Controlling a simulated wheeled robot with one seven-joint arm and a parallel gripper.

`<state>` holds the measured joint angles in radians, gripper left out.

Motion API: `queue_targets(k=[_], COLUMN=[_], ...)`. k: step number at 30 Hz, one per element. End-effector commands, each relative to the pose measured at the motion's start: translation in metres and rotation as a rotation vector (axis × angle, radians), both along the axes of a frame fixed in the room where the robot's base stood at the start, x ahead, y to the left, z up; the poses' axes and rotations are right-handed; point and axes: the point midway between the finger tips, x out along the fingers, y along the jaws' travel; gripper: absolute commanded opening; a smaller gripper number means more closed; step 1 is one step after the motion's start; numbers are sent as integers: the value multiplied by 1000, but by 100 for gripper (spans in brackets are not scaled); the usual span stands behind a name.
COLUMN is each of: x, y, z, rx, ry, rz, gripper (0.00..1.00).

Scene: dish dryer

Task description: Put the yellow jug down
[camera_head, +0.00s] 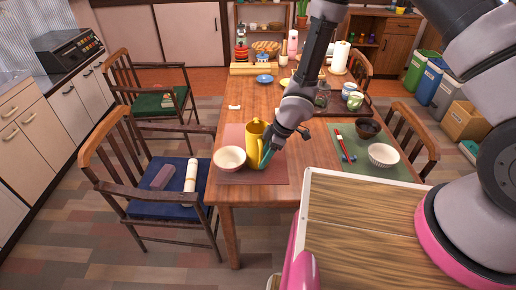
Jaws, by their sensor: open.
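The yellow jug (253,141) stands upright on the reddish placemat (262,176) at the near left corner of the wooden dining table (221,190). My gripper (266,157) is at the jug's right side, with teal fingertips pointing down and left. The fingers are open, and the jug's lower right side is partly hidden behind them. I cannot tell whether a fingertip touches the jug. A white bowl (229,158) sits close to the left of the jug on the same placemat.
A green placemat (393,170) with a white bowl (383,155) and a dark bowl (368,128) lies to the right. A tray with cups (355,101) is farther back. Wooden chairs (130,160) stand at the left. The table's middle left is mostly clear.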

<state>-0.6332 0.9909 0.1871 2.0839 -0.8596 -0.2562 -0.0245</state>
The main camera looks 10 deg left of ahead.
Motion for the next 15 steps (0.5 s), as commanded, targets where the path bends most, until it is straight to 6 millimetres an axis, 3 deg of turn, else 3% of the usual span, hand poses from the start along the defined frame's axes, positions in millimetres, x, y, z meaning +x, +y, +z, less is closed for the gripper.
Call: queue_targets(k=[3,10,11,12,15], x=[-1,0,0,0,0], y=[4,5,5,5,5], z=[-11,-12,-12,-12,-12], rx=[-1,0,0,0,0], ry=[-1,-1,-1,-1,-1], rz=[1,1,1,0,0], gripper=[52,52,48,33,0])
